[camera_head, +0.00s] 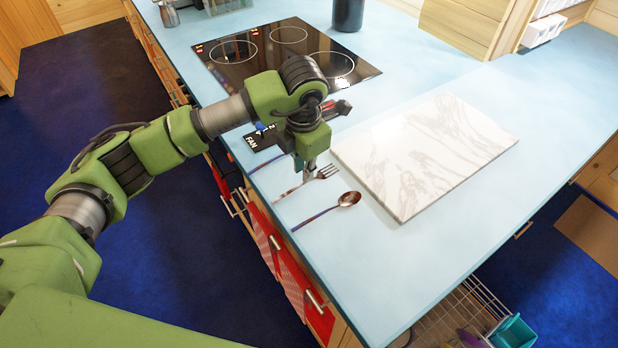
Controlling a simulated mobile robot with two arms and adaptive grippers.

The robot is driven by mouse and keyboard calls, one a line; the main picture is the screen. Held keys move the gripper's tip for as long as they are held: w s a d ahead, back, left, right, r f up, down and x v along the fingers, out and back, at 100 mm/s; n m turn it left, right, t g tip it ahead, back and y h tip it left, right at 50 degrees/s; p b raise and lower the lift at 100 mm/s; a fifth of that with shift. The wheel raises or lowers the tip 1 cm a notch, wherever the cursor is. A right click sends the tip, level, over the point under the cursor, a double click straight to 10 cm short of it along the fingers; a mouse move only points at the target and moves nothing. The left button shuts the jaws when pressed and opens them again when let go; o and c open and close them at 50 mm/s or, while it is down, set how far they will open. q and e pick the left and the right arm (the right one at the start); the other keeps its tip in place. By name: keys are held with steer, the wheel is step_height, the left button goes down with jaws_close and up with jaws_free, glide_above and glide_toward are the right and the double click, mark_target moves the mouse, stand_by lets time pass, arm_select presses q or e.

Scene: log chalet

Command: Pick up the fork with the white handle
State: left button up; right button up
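A fork (326,172) lies on the light blue counter, its tines toward the marble board. Its handle runs down-left toward the counter edge and is partly hidden by my gripper; its colour is hard to make out. My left gripper (308,173) points down right over the fork's middle. Its fingers are small and partly covered by the green wrist, so I cannot see whether they are apart, or whether they touch the fork. My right gripper is out of view.
A spoon (348,199) with a dark handle lies just in front of the fork. A white marble board (425,155) is to the right. A black cooktop (285,55) and a dark canister (348,14) are behind. The counter's front right is clear.

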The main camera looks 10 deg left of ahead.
arm_select(q)
steer(key=f+p, duration=0.1)
steer(key=f, duration=0.1)
steer(key=w+f+p, duration=0.1)
steer(key=f, duration=0.1)
steer(key=shift+w+f+p, duration=0.2)
steer(key=shift+f+p, duration=0.15)
steer(key=shift+f, duration=0.3)
jaws_close()
steer(key=shift+r, duration=0.1)
steer(key=shift+w+r, duration=0.1)
steer(key=shift+r, duration=0.35)
step_height(320, 180, up, 2)
steer(key=shift+r+b, duration=0.15)
steer(key=shift+b, duration=0.5)
steer(key=s+d+r+b, duration=0.1)
steer(key=s+r+b, duration=0.1)
steer(key=s+r, duration=0.2)
steer(key=s+r+b, duration=0.2)
steer(key=s+r, duration=0.3)
steer(key=s, duration=0.5)
steer(key=shift+d+r+b, duration=0.3)
steer(key=shift+d+b, duration=0.1)
